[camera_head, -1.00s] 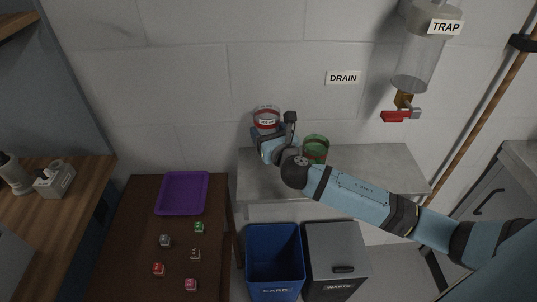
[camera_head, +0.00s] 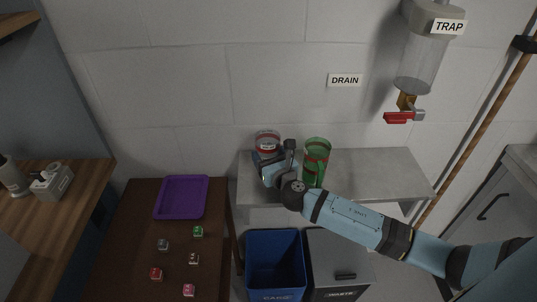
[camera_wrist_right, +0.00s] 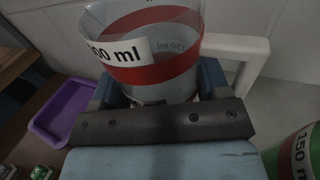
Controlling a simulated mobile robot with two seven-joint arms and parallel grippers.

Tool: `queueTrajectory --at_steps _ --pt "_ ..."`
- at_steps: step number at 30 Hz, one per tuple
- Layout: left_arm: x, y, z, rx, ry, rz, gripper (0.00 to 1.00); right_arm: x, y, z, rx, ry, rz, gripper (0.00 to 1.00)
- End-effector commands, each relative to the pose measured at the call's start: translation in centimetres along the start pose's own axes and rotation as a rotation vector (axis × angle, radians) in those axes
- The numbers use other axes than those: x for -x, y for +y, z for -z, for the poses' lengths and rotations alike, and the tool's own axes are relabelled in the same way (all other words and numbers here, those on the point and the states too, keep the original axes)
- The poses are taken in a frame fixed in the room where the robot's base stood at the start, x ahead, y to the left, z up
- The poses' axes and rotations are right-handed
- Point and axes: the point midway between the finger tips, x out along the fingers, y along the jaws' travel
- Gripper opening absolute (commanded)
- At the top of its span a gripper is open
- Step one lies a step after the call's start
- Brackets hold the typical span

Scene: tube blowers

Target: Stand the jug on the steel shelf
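The clear jug (camera_head: 267,141) with a red band and a white "ml" label is at the left end of the steel shelf (camera_head: 370,170). It looks upright. My right gripper (camera_head: 269,161) is shut on its lower part; in the right wrist view the jug (camera_wrist_right: 150,75) sits between the blue fingers, its pale handle (camera_wrist_right: 245,55) to the right. The jug's base is hidden by the gripper, so I cannot tell whether it touches the shelf. My left gripper is not in view.
A green-marked vessel (camera_head: 317,158) stands on the shelf just right of my gripper. The shelf's right part is clear. A trap with a red-handled valve (camera_head: 398,117) hangs above. Blue and grey bins (camera_head: 274,262) stand below; a brown table with a purple tray (camera_head: 181,197) is at left.

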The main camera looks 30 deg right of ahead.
Motion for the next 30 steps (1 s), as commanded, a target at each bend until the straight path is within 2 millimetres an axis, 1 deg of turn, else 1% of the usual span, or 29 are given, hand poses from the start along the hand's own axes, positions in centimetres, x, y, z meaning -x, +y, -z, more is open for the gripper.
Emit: queueTrajectory --at_steps 1,2,3,10,13,14,17,24,27,30 --pt "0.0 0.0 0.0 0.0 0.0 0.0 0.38 0.0 0.0 0.0 0.0 0.001 0.0 0.81" --pt "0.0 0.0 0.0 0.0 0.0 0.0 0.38 0.0 0.0 0.0 0.0 0.001 0.0 0.88" --pt "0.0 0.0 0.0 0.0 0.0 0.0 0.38 0.0 0.0 0.0 0.0 0.001 0.0 0.93" --pt "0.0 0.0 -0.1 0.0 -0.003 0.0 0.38 0.0 0.0 0.0 0.0 0.001 0.0 0.93" --pt "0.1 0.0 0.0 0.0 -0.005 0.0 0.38 0.0 0.0 -0.5 0.0 0.0 0.0 0.93" --pt "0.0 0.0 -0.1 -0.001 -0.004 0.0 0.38 0.3 0.0 -0.3 0.001 0.002 -0.001 0.93" --pt "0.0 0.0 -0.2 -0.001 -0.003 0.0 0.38 1.7 0.0 -0.2 0.001 0.002 -0.002 0.93" --pt "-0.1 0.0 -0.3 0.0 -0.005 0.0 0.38 6.9 0.0 -0.2 0.0 0.003 -0.001 0.93" --pt "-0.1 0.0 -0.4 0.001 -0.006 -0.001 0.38 8.9 0.0 -0.2 0.0 0.003 -0.002 0.93" --pt "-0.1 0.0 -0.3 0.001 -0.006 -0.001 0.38 10.4 0.0 -0.2 0.001 0.003 -0.001 0.93"
